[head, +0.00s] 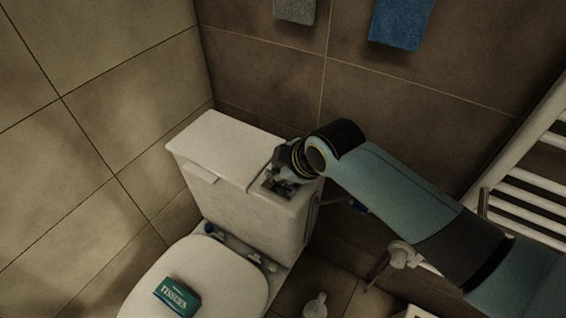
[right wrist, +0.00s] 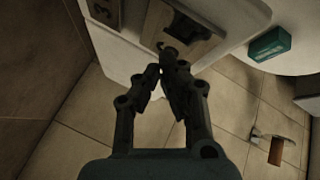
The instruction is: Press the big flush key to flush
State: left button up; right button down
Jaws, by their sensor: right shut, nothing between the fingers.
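The white toilet cistern (head: 225,150) stands against the tiled wall, with a grey flush panel (head: 270,188) at the right end of its top. My right gripper (head: 280,182) is over this panel and hides much of it. In the right wrist view the gripper (right wrist: 170,68) is shut and empty, pointing at the panel's edge. A large dark key (right wrist: 188,26) shows just beyond the fingertips, and a smaller marked plate (right wrist: 103,11) lies to the left. I cannot tell whether the fingertips touch the panel. My left gripper is not in view.
A green tissue pack (head: 177,297) lies on the closed toilet lid (head: 225,285). A white towel radiator (head: 535,185) is at the right. Grey (head: 295,10) and blue (head: 400,22) towels hang above. A white bottle (head: 316,305) stands on the floor.

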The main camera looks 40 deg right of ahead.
aim_at(279, 183)
jog(key=shift+f, duration=0.15)
jog(key=shift+f, duration=0.3)
jog(key=shift+f, duration=0.55)
dwell(1.1)
jog(key=shift+r, duration=0.1)
jog(key=shift+r+p, duration=0.9)
jog(key=shift+p, duration=0.1)
notch_tip(279, 183, up, 5)
jog(key=p, duration=0.5)
jog(key=shift+p, duration=0.35)
